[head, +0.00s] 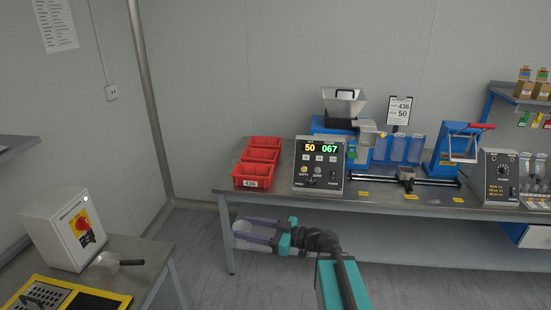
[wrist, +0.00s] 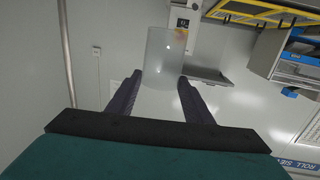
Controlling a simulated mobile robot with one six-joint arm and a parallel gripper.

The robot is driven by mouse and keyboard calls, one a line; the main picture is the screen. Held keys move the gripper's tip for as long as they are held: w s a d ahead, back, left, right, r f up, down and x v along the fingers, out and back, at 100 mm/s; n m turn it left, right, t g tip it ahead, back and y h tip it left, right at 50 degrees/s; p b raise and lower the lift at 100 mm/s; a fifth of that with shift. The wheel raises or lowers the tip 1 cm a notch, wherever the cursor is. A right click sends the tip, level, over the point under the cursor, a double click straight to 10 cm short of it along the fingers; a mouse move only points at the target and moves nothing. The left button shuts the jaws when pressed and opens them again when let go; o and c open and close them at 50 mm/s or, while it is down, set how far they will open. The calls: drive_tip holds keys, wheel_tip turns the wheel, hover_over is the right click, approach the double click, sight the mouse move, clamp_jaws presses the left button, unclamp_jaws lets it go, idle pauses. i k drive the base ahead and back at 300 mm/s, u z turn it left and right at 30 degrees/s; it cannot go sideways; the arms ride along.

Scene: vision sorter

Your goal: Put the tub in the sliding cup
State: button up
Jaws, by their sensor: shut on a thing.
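The tub (wrist: 165,58) is translucent and whitish, held between the two dark purple fingertips of my gripper (wrist: 159,82) in the wrist view. In the head view my gripper (head: 247,230) reaches left in front of the bench, below the level of its top, with the pale tub (head: 240,227) at its tips. My gripper is shut on the tub. The sliding cup seems to be the small grey holder (head: 406,173) on the dark rail along the bench's front, right of the display box. The tub is apart from it, well to the left and lower. I cannot see inside the cup.
Red bins (head: 252,183), a control box (head: 319,165) with lit digits and a blue hopper machine stand on the bench (head: 380,199). A blue press (head: 452,150) stands right of the holder. A side table (head: 148,262) with a red-button box (head: 70,231) is at left. Floor between is clear.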

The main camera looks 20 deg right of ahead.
sight(405, 177)
drive_tip(key=u, duration=0.05)
drive_tip(key=i, duration=0.9)
drive_tip(key=z, duration=0.05)
